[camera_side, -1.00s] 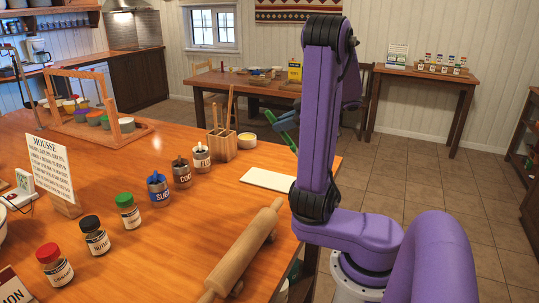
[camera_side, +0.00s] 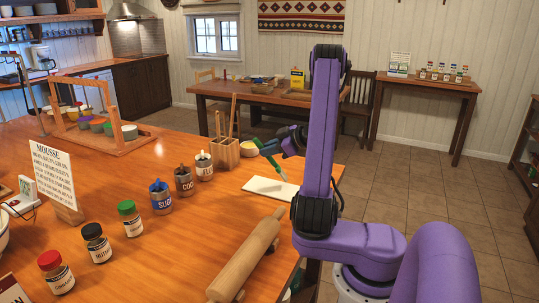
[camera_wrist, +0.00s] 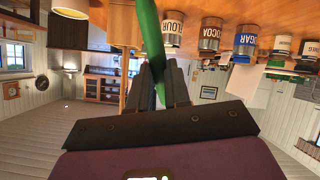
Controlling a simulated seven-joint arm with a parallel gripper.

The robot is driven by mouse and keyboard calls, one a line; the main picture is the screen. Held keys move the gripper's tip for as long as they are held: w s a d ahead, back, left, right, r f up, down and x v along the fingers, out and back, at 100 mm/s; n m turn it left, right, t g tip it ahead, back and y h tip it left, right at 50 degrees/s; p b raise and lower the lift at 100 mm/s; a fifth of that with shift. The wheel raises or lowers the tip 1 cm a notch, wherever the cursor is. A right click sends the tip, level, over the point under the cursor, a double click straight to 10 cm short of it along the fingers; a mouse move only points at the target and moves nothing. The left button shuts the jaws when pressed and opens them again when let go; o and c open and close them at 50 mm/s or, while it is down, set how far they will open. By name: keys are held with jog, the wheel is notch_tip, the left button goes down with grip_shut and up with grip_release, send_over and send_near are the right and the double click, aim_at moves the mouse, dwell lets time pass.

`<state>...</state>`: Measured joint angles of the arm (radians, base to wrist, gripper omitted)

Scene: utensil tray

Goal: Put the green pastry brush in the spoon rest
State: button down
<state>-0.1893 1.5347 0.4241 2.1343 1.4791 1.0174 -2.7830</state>
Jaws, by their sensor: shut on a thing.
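The green pastry brush (camera_side: 268,148) is held in my gripper (camera_side: 284,143), tilted, above the table's far right part. In the wrist view my gripper (camera_wrist: 158,88) is shut on its green handle (camera_wrist: 151,40), which runs up out of the frame. Its pale lower end points down toward a flat white slab (camera_side: 258,186), which looks like the spoon rest. Whether the brush touches the slab I cannot tell.
Flour (camera_side: 203,167), cocoa (camera_side: 184,182) and sugar (camera_side: 161,197) tins stand in a row. A rolling pin (camera_side: 246,254) lies in front. The table's right edge is close.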

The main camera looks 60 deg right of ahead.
aim_at(271, 160)
jog(key=shift+f, duration=1.05)
jog(key=c, duration=1.1)
grip_release()
